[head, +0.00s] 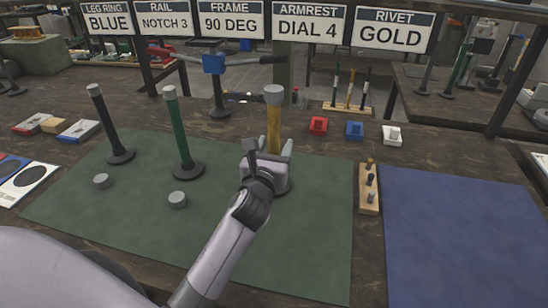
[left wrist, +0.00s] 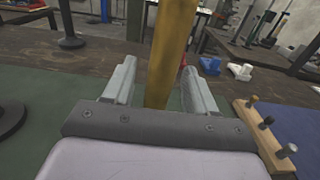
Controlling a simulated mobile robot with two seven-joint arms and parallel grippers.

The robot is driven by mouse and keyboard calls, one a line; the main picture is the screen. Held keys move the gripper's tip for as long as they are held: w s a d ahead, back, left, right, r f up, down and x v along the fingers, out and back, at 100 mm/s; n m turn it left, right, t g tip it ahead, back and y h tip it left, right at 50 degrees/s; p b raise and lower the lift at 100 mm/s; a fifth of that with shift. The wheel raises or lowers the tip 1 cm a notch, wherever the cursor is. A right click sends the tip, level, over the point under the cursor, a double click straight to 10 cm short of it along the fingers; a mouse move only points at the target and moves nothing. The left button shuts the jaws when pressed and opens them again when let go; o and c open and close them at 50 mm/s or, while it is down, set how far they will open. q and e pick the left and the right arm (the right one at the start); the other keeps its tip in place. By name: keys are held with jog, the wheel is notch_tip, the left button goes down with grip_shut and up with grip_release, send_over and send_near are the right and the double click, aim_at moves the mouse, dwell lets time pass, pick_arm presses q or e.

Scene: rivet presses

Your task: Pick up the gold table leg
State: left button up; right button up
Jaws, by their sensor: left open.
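The gold table leg (head: 274,125) stands upright on the green mat (head: 315,220), with a grey cap on top and a dark round base partly hidden behind my gripper. My left gripper (head: 267,150) is open, with its fingers around the lower part of the leg. In the left wrist view the gold leg (left wrist: 171,55) rises between the two open fingers of the gripper (left wrist: 158,90), with gaps on both sides. My right gripper does not show.
A green leg (head: 181,130) and a black leg (head: 107,125) stand to the left on the mat, with two small grey cylinders in front. A wooden peg rack (head: 369,200) lies right of the mat. A blue mat (head: 455,235) is clear. Red, blue and white blocks sit behind.

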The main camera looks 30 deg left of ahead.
pick_arm(q)
grip_shut()
